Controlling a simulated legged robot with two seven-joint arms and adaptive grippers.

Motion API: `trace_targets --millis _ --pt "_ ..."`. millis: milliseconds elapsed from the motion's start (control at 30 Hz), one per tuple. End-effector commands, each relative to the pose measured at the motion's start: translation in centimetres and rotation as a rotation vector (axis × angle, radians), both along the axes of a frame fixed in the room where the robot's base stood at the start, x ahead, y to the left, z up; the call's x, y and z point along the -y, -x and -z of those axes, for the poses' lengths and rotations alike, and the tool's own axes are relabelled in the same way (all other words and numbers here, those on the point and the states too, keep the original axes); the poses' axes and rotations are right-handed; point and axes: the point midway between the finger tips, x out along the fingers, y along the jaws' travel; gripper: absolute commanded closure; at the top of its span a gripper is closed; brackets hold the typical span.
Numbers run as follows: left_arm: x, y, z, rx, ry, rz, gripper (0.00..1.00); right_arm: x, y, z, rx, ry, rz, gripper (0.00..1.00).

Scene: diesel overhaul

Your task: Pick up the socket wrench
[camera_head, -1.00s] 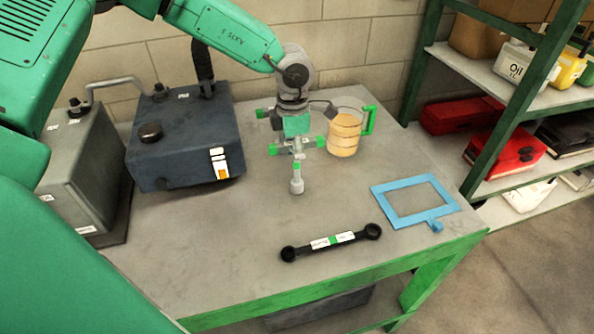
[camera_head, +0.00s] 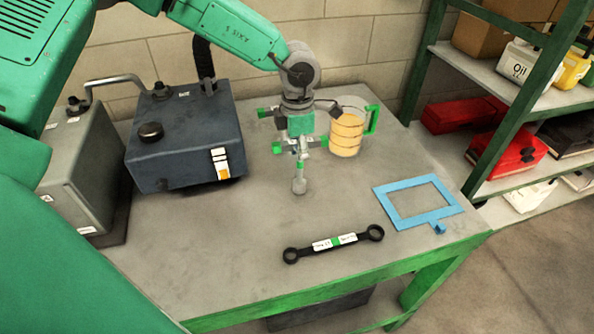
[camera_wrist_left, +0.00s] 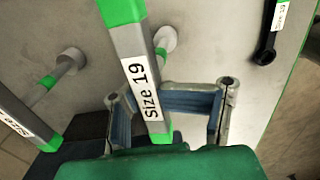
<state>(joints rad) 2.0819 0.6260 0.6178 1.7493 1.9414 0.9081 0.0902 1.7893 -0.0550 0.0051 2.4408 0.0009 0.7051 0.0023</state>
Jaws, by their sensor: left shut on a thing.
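The socket wrench (camera_head: 299,184) is a grey T-shaped tool with green bar ends. It stands upright, socket down, at the middle of the table. My left gripper (camera_head: 300,141) is over its crossbar from above, shut on it. In the left wrist view the crossbar, labelled "Size 19" (camera_wrist_left: 145,88), runs between the blue-padded fingers. I cannot tell whether the socket touches the table. A second similar wrench (camera_head: 263,113) is behind the gripper, partly hidden; its labelled bar (camera_wrist_left: 18,125) is at the left of the wrist view. My right gripper is not in view.
A black double-ended spanner (camera_head: 334,242) and a blue frame (camera_head: 386,209) lie in front and to the right. A jug (camera_head: 346,134) of amber liquid stands close right of the gripper. A dark blue box (camera_head: 184,140) stands left.

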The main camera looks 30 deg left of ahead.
Motion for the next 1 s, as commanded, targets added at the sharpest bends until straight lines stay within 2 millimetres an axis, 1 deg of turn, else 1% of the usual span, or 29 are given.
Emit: trace_targets --millis 33,233,367,467,600,733,800,900,1000 --pt "0.3 0.4 0.2 -0.012 -0.001 0.003 1.0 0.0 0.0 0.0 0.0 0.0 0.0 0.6" --pt "0.5 0.5 0.1 -0.013 -0.005 0.003 1.0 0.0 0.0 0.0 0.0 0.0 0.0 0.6" --pt "0.3 0.4 -0.6 -0.011 -0.001 0.003 1.0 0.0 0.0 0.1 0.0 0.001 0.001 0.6" --pt "0.1 0.3 -2.2 -0.007 0.001 0.001 1.0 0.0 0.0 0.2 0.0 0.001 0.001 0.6" --pt "-0.2 0.2 -5.1 -0.005 0.001 0.001 1.0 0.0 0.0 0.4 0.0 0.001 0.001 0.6" --pt "-0.3 0.1 -7.5 -0.005 0.0 0.0 1.0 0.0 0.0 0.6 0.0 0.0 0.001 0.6" --pt "-0.3 0.1 -8.5 -0.007 -0.002 0.0 1.0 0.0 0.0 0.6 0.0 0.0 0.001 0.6" --pt "-0.4 0.1 -9.4 -0.007 -0.002 0.0 1.0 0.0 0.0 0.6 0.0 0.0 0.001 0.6" --pt "-0.3 0.1 -9.8 -0.008 -0.003 0.001 1.0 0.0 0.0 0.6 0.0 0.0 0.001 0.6"
